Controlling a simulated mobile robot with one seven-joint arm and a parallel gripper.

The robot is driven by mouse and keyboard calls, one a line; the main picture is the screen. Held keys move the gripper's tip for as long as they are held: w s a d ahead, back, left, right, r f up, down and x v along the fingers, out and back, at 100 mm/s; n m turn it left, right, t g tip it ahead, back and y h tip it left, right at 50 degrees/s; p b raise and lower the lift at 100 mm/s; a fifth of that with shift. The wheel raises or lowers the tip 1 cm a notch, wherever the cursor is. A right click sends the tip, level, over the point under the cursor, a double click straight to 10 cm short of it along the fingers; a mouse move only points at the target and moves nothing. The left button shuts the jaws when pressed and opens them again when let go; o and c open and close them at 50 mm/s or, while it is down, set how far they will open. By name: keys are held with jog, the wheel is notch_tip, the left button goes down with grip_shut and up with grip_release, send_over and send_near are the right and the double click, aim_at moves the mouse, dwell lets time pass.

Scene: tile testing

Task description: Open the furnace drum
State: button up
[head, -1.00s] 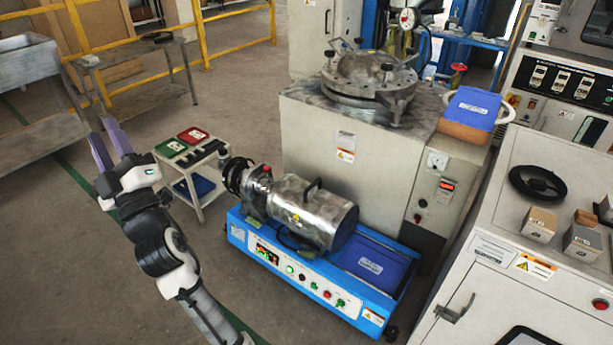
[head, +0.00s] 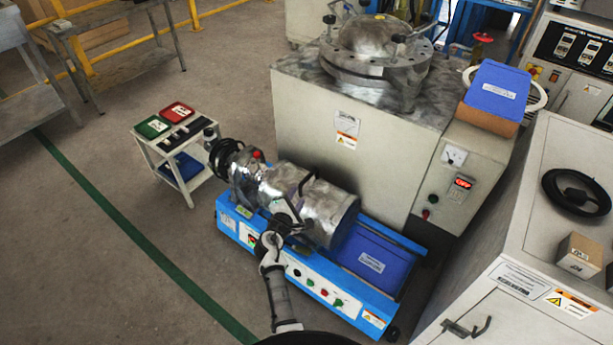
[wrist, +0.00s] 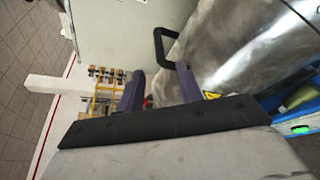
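The furnace drum (head: 335,212) is a shiny metal cylinder lying on a blue bench unit. It has a black handle (head: 304,184) on its upper side. My gripper (head: 292,208) is in front of the drum in the head view, small and partly blending with it. In the wrist view, the two purple fingers of my gripper (wrist: 160,70) are spread apart with nothing held between them. The handle (wrist: 160,50) shows just beyond the fingertips, near the right finger. The drum (wrist: 235,45) fills the upper right there. I cannot tell whether a finger touches the handle.
The blue bench unit (head: 318,290) has buttons on its front and a blue panel on its right. A large grey furnace cabinet (head: 350,140) stands behind. A white cart (head: 192,168) is at left. A grey cabinet (head: 530,250) bounds the right.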

aim_at(306, 178)
jog(key=b+x, duration=0.5)
jog(key=x, duration=0.6)
jog(key=shift+f, duration=0.15)
jog(key=shift+w+d+b, duration=0.15)
jog(key=shift+w+b, duration=0.3)
jog(key=shift+w, duration=0.05)
jog(key=shift+c, duration=0.4)
grip_shut()
